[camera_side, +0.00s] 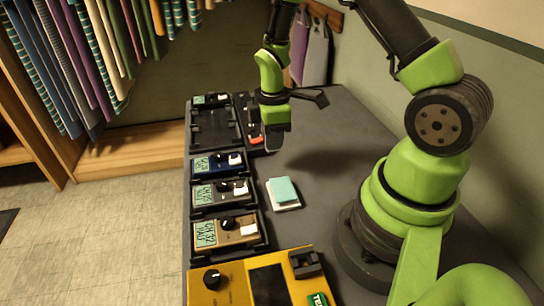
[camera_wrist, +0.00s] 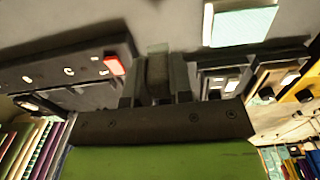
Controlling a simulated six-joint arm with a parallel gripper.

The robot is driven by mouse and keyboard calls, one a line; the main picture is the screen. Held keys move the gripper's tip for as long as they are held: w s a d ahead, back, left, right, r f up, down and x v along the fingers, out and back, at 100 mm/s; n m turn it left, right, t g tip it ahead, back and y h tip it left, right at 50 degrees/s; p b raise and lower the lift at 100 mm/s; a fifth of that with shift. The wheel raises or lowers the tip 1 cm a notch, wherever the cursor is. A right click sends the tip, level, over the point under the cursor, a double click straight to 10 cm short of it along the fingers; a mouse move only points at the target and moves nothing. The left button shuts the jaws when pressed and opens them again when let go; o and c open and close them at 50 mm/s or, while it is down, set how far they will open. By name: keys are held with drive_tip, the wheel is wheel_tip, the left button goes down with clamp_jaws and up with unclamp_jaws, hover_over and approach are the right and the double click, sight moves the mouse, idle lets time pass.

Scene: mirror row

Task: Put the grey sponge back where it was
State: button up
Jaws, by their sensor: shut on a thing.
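My gripper (camera_side: 273,124) hangs above the far part of the dark table, to the right of the row of black trays. It is shut on a small grey block, which I take to be the grey sponge (camera_side: 273,140); it is mostly hidden by the fingers. In the wrist view my gripper (camera_wrist: 157,78) points away from the camera, and the end of the grey sponge (camera_wrist: 158,48) shows between the fingers. The block looks clear of the table, though the exact gap cannot be told.
A teal pad on a white base (camera_side: 283,192) lies on the table. Left are an empty-looking black tray (camera_side: 213,130), a black tray with a red part (camera_side: 256,140) and several devices with displays (camera_side: 218,163). A yellow box (camera_side: 255,279) stands in front.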

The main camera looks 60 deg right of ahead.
sight(272, 167)
drive_tip(key=shift+f, duration=2.6)
drive_tip(key=o, duration=0.8)
drive_tip(key=shift+f, duration=0.1)
